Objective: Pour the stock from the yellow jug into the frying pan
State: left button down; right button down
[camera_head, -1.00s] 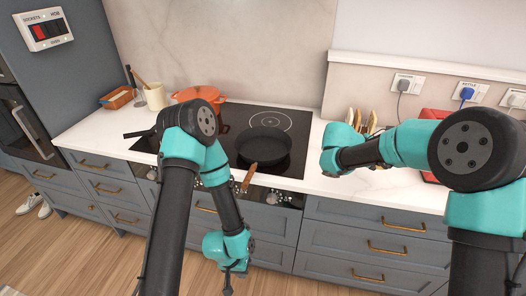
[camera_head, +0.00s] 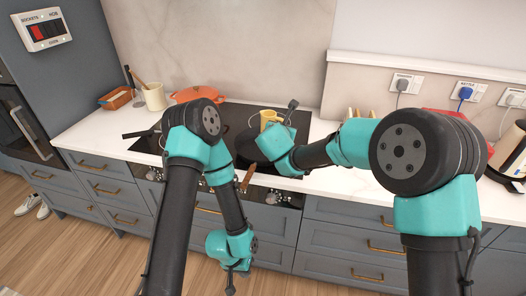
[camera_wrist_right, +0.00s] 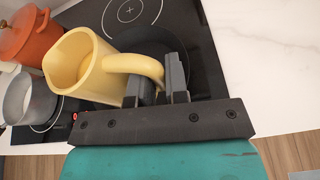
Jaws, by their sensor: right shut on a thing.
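The yellow jug (camera_head: 269,119) is over the hob at the rear of the frying pan, partly behind my right arm. In the right wrist view the jug (camera_wrist_right: 88,72) looks roughly upright, and I cannot make out the stock inside. My right gripper (camera_wrist_right: 164,88) is shut on the jug's handle. The dark frying pan (camera_head: 245,146) sits on the front right of the hob, its wooden handle pointing to the front; my right wrist covers part of it. In the wrist view the pan (camera_wrist_right: 197,62) lies beyond the fingers. My left gripper (camera_head: 230,288) hangs low before the drawers, its jaws too small to read.
An orange pot (camera_head: 197,94) stands at the back left of the hob. A grey saucepan (camera_wrist_right: 30,100) shows left of the jug in the wrist view. A cream crock (camera_head: 154,97) and a terracotta dish (camera_head: 117,98) stand further left.

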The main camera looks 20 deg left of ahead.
jog(key=s+a+f+n+y, duration=0.1)
jog(key=a, duration=0.1)
jog(key=s+a+f+n+y, duration=0.1)
jog(key=s+a, duration=0.1)
jog(key=a, duration=0.1)
jog(key=s+a+f+n+g+y, duration=0.1)
jog(key=a+y, duration=0.1)
jog(key=a, duration=0.1)
jog(key=shift+s+a+f+n, duration=0.25)
jog(key=shift+n, duration=0.05)
